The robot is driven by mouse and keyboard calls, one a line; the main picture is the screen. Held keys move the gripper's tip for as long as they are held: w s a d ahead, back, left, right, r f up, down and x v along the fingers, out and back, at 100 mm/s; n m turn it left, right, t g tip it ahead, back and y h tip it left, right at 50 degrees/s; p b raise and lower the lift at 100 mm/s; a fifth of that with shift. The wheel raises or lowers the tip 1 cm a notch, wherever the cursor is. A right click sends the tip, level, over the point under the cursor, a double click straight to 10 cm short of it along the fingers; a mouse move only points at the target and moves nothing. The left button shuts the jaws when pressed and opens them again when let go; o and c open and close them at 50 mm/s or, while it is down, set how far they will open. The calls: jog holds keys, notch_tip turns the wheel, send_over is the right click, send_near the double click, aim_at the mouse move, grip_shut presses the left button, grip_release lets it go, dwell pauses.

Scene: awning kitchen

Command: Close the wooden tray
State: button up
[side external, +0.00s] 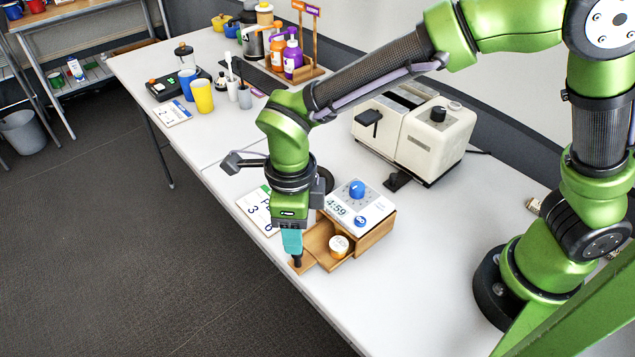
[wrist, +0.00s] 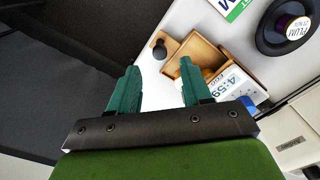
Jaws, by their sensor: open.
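The wooden tray (side external: 319,239) is a drawer pulled out of a wooden box (side external: 377,236), towards the table's front edge. It also shows in the wrist view (wrist: 201,51). A small round tub (side external: 339,244) with a pale lid sits in it. A dark knob (wrist: 159,49) is at the tray's outer end. My gripper (side external: 293,253) points down at that outer end. In the wrist view its two teal fingers (wrist: 158,65) are apart with nothing between them, and the knob appears just beyond their tips. Whether a finger touches the tray cannot be told.
A white timer (side external: 356,207) with a blue dial stands on the box. A number card (side external: 256,209) lies to the left. A cream machine (side external: 416,133) stands behind. Cups (side external: 202,96) and bottles (side external: 292,58) are at the far end. The front edge is close to the tray.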

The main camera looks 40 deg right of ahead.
notch_tip(320, 180, down, 5)
jog(key=shift+f, duration=0.15)
grip_shut()
dwell(0.4)
